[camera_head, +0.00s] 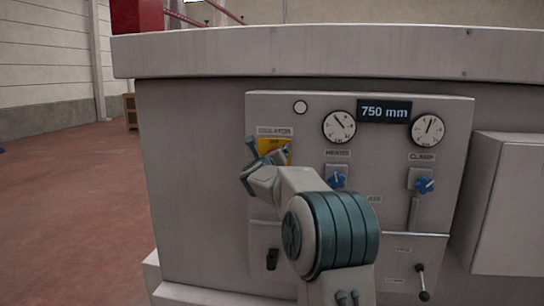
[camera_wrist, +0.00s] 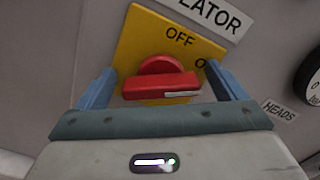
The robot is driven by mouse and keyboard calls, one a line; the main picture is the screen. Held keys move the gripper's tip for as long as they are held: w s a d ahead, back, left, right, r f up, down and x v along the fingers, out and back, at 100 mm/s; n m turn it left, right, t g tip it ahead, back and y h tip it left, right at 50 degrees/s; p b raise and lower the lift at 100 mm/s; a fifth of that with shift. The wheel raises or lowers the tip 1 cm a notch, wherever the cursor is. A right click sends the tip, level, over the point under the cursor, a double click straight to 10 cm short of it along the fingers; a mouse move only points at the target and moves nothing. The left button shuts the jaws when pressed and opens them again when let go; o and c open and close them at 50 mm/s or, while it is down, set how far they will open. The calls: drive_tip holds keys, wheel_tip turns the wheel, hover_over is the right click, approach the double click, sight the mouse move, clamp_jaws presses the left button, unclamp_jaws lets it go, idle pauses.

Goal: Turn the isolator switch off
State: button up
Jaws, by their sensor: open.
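The isolator switch is a red rotary handle (camera_wrist: 161,84) on a yellow plate (camera_wrist: 146,40) marked "OFF", with a second marking partly cut off by my gripper. In the wrist view the handle's bar lies roughly level across the picture, with a pale line at its right end. My gripper (camera_wrist: 165,88) is open, with one finger on each side of the handle. I cannot tell whether the fingers touch it. In the head view the yellow plate (camera_head: 267,144) shows under the "ISOLATOR" label, and my gripper (camera_head: 266,154) is in front of it, hiding the red handle.
A display (camera_head: 384,111) reads 750 mm. A black lever (camera_head: 272,259) sits low on the panel. A grey box (camera_head: 500,205) juts out at right.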

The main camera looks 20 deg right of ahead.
drive_tip(key=c, duration=1)
drive_tip(key=shift+o, duration=0.2)
drive_tip(key=shift+n, duration=0.3)
drive_tip(key=n, duration=0.6)
drive_tip(key=shift+w+a+f, duration=0.1)
drive_tip(key=shift+a+f, duration=0.05)
drive_tip(key=n+p, duration=0.1)
drive_tip(key=n, duration=0.4)
drive_tip(key=shift+f+p, duration=0.1)
drive_tip(key=shift+p, duration=0.25)
drive_tip(key=shift+n, duration=0.3)
drive_tip(key=o, duration=1)
drive_tip(key=shift+c, duration=0.2)
